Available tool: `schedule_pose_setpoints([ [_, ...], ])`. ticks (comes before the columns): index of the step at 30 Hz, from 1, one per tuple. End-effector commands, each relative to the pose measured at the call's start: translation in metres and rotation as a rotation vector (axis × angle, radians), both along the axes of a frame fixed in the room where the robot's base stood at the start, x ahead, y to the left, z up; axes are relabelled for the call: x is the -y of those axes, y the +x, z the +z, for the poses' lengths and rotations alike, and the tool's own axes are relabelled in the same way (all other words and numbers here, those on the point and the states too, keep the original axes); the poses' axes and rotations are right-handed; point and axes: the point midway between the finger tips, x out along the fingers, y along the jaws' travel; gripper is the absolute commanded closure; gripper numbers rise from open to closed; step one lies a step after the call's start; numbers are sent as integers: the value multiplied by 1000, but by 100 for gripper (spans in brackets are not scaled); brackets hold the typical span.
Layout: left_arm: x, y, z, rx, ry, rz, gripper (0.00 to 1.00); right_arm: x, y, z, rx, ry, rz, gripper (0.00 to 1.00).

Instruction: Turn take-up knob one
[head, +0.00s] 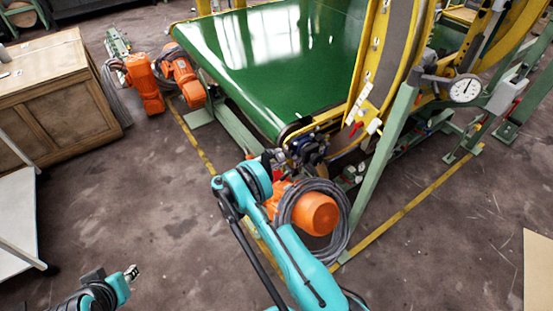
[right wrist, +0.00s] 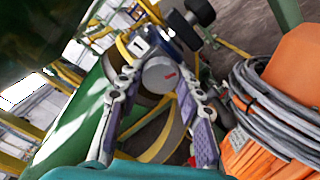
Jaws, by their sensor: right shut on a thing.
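Take-up knob one (right wrist: 160,74) is a round grey knob with a red mark, below a plate (right wrist: 138,45) reading "1" in the right wrist view. My right gripper (right wrist: 155,84) has its two fingers on either side of the knob and is shut on it. In the head view my right gripper (head: 297,152) is at the near corner of the green conveyor belt (head: 270,60), where the knob itself is hard to make out. My left gripper (head: 131,273) is low at the left, over the floor and away from the machine; its opening is too small to judge.
An orange motor (head: 317,213) with coiled grey cable (head: 343,240) sits close beside my right arm. A green post (head: 385,150) and a dial gauge (head: 465,89) stand to the right. A wooden cabinet (head: 60,130) is at the left. Floor between is open.

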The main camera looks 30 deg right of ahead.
Motion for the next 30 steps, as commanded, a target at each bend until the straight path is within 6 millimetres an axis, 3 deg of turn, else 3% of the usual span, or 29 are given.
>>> schedule_pose_setpoints([
  [12, 0, 0, 0, 0, 0, 0, 67, 0, 0, 0, -5, 0, 1, 93],
  [13, 0, 0, 0, 0, 0, 0, 67, 0, 0, 0, -5, 0, 1, 57],
  [15, 0, 0, 0, 0, 0, 0, 67, 0, 0, 0, -5, 0, 1, 43],
  [25, 0, 0, 0, 0, 0, 0, 67, -3, 0, 0, -5, 0, 1, 43],
  [30, 0, 0, 0, 0, 0, 0, 67, -26, -1, 0, -5, 0, 4, 43],
])
